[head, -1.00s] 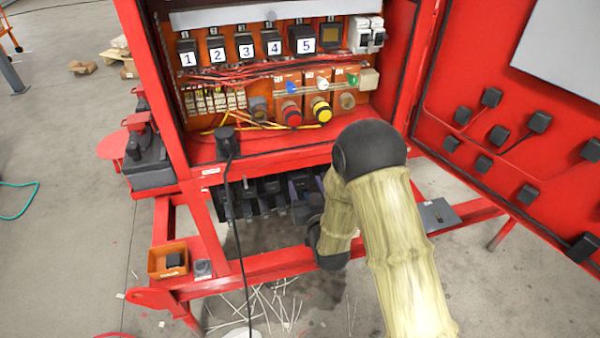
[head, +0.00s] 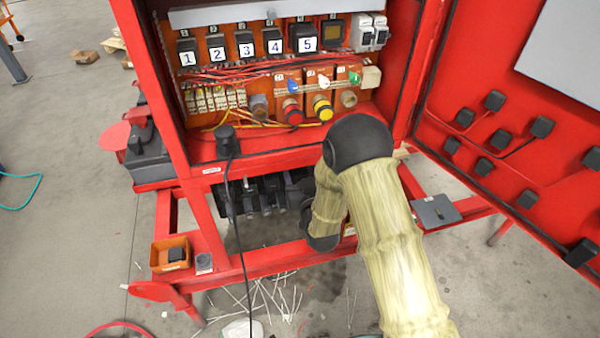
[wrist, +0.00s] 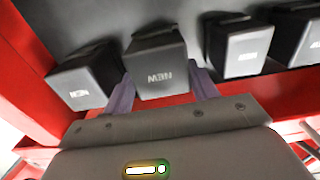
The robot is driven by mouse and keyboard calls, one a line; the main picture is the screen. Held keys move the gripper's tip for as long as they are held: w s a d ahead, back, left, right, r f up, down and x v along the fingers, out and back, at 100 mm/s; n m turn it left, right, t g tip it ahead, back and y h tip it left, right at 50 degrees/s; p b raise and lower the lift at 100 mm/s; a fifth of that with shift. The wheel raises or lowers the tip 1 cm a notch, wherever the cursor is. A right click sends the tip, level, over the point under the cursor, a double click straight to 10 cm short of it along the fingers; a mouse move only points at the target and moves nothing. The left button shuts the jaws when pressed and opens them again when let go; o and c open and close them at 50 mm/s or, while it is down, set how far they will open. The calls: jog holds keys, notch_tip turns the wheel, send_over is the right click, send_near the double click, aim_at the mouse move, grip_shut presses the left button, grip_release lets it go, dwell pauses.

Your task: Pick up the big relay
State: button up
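In the wrist view, a dark block-shaped relay (wrist: 158,66) with a pale, hard-to-read label sits between the two purple fingers of my gripper (wrist: 162,85). The fingers stand apart on either side of it. The left finger is close to its side, and a small gap seems to show at the right finger. Similar dark blocks stand to its left (wrist: 82,80) and right (wrist: 242,48). In the head view, a row of dark blocks (head: 265,194) hangs under the cabinet. I cannot tell which block is the big relay by size.
The red cabinet (head: 180,110) holds numbered black relays 1 to 5 (head: 246,45) above red and yellow buttons. Its open door (head: 465,100) stands at right. The lower red frame bar (head: 262,262) runs below my wrist. An orange bin (head: 160,262) holds a dark block. A black cable (head: 236,230) hangs in front.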

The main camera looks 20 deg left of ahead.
jog(key=shift+s+a, duration=0.25)
jog(key=shift+a, duration=0.05)
jog(key=c, duration=0.8)
jog(key=shift+d, duration=0.1)
jog(key=shift+s+d+r, duration=0.2)
jog(key=shift+d+r, duration=0.05)
jog(key=shift+r, duration=0.2)
jog(key=s+d+r+p, duration=0.7)
jog(key=s+p, duration=0.1)
jog(key=s, duration=0.3)
jog(key=shift+p, duration=0.3)
jog(key=shift+s+r, duration=0.1)
